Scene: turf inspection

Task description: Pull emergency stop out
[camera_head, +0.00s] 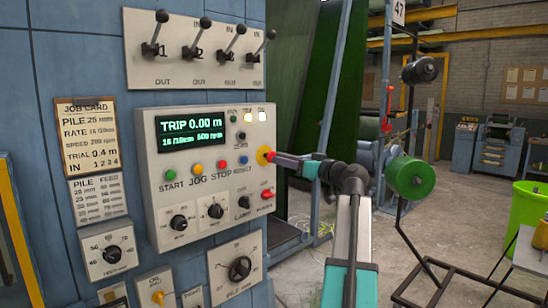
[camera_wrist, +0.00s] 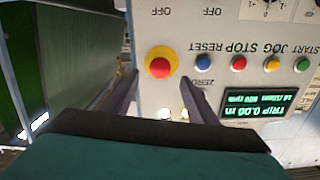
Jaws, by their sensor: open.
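The emergency stop is a red mushroom button (camera_head: 262,156) with a yellow collar, at the right edge of the white control panel (camera_head: 160,240). In the wrist view, which shows the panel upside down, the red button (camera_wrist: 160,67) faces the camera, with the yellow ring around it. My gripper (camera_head: 276,159) reaches in from the right at button height. In the wrist view the open fingers (camera_wrist: 161,77) flank the button, one tip on each side, with visible gaps. They hold nothing. I cannot tell how far the tips are from the panel face.
The panel display (camera_head: 193,130) reads TRIP 0.00 m. Several coloured buttons sit left of the stop, and a red switch (camera_head: 266,194) is below it. Levers (camera_head: 203,50) stick out above. A green roller (camera_head: 410,179) on a black frame stands right of my arm.

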